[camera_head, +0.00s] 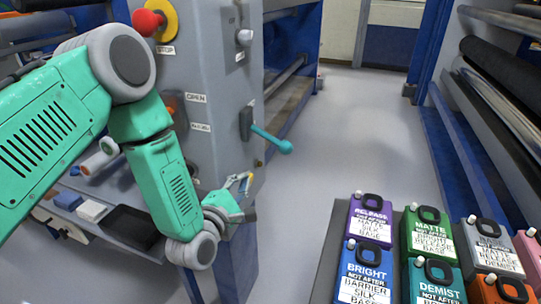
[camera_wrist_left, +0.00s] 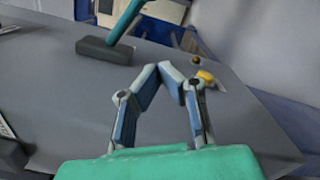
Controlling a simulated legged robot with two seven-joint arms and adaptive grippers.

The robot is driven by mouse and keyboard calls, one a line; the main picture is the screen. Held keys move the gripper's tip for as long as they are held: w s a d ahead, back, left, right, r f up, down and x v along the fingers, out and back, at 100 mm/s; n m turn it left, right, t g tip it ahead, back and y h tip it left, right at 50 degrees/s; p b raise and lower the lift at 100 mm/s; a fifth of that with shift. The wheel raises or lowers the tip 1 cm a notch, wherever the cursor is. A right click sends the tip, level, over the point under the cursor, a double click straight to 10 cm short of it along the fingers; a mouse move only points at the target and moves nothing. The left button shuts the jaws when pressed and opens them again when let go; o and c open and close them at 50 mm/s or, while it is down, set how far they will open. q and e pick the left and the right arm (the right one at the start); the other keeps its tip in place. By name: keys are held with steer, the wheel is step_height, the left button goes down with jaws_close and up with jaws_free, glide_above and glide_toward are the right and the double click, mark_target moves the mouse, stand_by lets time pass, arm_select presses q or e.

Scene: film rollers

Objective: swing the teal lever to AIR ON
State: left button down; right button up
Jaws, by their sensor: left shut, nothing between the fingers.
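The teal lever (camera_head: 270,138) sticks out from a dark mount on the grey machine panel (camera_head: 215,60) and slopes down to the right, ending in a round knob. In the left wrist view the lever (camera_wrist_left: 126,20) rises from its dark grey base (camera_wrist_left: 106,50), beyond my fingers and to their left. My left gripper (camera_head: 247,178) is below the lever in the head view, apart from it. Its fingertips also show in the left wrist view (camera_wrist_left: 170,72); they are together and empty. My right gripper is not in view.
A red knob on a yellow disc (camera_head: 160,20) is at the panel's top left. Labelled containers, including a purple one (camera_head: 370,220) and a blue one (camera_head: 365,272), stand at the lower right. A small yellow part (camera_wrist_left: 206,78) is on the panel near my fingertips. Open floor lies in the middle.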

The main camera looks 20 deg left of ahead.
mark_target(274, 140)
arm_select(q)
steer(key=shift+w, duration=0.1)
steer(key=w+d+r, duration=0.2)
steer(key=w+d, duration=0.2)
steer(key=w, duration=0.6)
steer(key=shift+w+d, duration=0.2)
steer(key=shift+d, duration=0.05)
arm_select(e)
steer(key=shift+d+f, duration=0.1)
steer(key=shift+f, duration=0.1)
arm_select(q)
steer(key=shift+w+a+b, duration=0.1)
steer(key=shift+a+b, duration=0.05)
steer(key=shift+b, duration=0.15)
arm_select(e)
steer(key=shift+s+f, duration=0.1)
